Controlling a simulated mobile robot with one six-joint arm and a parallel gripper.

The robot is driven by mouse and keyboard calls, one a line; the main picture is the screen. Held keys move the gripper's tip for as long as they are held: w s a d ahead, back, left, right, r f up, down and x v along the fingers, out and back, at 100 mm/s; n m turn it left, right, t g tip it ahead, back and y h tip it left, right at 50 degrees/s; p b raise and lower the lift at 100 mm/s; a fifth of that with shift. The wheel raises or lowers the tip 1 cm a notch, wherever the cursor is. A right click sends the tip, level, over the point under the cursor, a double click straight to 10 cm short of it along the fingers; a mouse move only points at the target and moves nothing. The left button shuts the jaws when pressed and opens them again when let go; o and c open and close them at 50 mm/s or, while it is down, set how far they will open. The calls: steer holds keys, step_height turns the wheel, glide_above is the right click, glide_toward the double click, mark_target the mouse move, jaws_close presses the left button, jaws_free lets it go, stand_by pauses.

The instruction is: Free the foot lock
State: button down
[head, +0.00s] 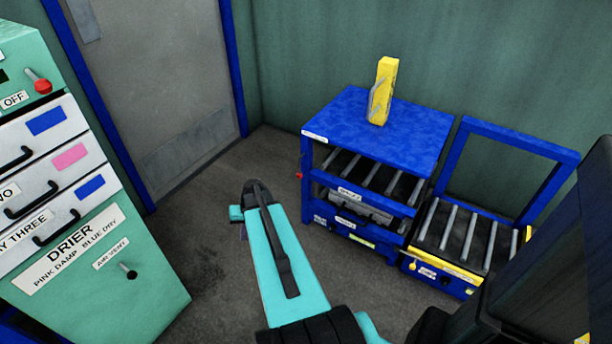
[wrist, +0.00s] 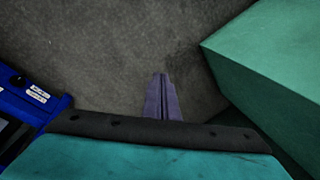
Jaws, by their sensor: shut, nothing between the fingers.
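I cannot pick out the foot lock for certain; the small labels are too blurred to read. A blue roller stand (head: 390,128) with labelled lower shelves stands at centre right. A lower blue roller unit (head: 452,282) with a yellow front strip and a small yellow knob (head: 413,265) adjoins it. My gripper (wrist: 161,98) points down over the bare grey floor, its two purple-grey fingers shut together with nothing between them. In the head view my arm's end is left of the stand, apart from it, and mostly hides the gripper.
The teal drier (head: 115,275) with three drawers stands at left; a teal block shows at right in the wrist view (wrist: 270,65). A yellow block (head: 383,90) stands on the blue stand. A red knob (head: 299,176) is on its left side. Grey floor (head: 205,205) is clear between.

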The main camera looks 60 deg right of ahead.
steer(key=s+d+r+m+t+h+b, duration=0.1)
steer(key=s+d+r, duration=0.3)
steer(key=d, duration=0.7)
steer(key=s+d+r+m+t+h+b, duration=0.1)
steer(key=s+d+r+m+h+b, duration=0.1)
steer(key=d, duration=1)
steer(key=s+d+r+m+t+h+b, duration=0.2)
steer(key=s+d+r+b, duration=0.3)
steer(key=d, duration=0.7)
steer(key=shift+s+d+r+m, duration=0.25)
steer(key=shift+s+r+m, duration=0.15)
steer(key=shift+s+r, duration=0.3)
steer(key=shift+f, duration=0.15)
steer(key=shift+w+d+f+b, duration=0.35)
steer(key=shift+w+f+b, duration=0.25)
steer(key=shift+w+f, duration=0.85)
steer(key=shift+w+d+f+b, duration=0.3)
steer(key=shift+w+f+b, duration=0.25)
steer(key=shift+w+f, duration=0.85)
steer(key=shift+w+d+f+b, duration=0.35)
steer(key=shift+w+f+b, duration=0.25)
steer(key=shift+w+f, duration=0.85)
steer(key=shift+w+a+r, duration=0.15)
steer(key=shift+w+r, duration=0.15)
steer(key=shift+w, duration=0.15)
